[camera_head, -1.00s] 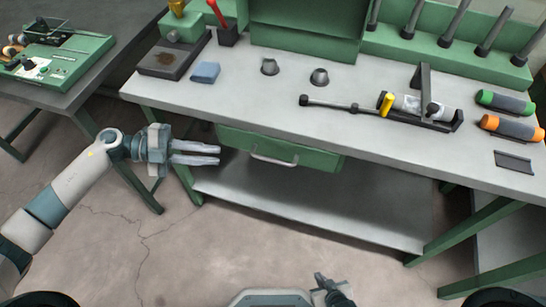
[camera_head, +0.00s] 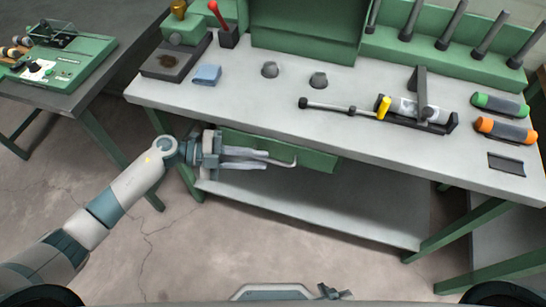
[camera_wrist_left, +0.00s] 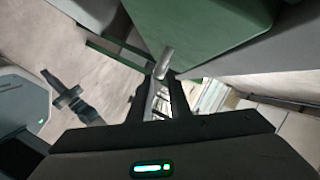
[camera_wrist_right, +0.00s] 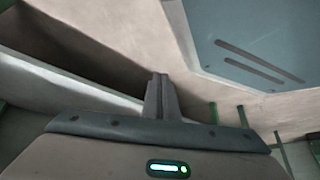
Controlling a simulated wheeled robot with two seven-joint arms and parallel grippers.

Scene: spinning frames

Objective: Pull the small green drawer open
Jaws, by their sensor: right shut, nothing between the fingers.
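The small green drawer (camera_head: 315,158) sits under the front edge of the grey workbench and looks shut. It has a pale bar handle (camera_head: 288,164). My left gripper (camera_head: 267,159) is at the drawer front with its fingers apart, one above the other, and covers the handle's left part. In the left wrist view the handle (camera_wrist_left: 164,62) shows at the open fingertips (camera_wrist_left: 162,78), seemingly between them; contact cannot be told. My right gripper (camera_head: 331,292) is low at the bottom of the head view. In the right wrist view its fingers (camera_wrist_right: 160,80) are shut and empty.
A lower shelf (camera_head: 330,205) lies below the drawer. The floor in front is clear.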

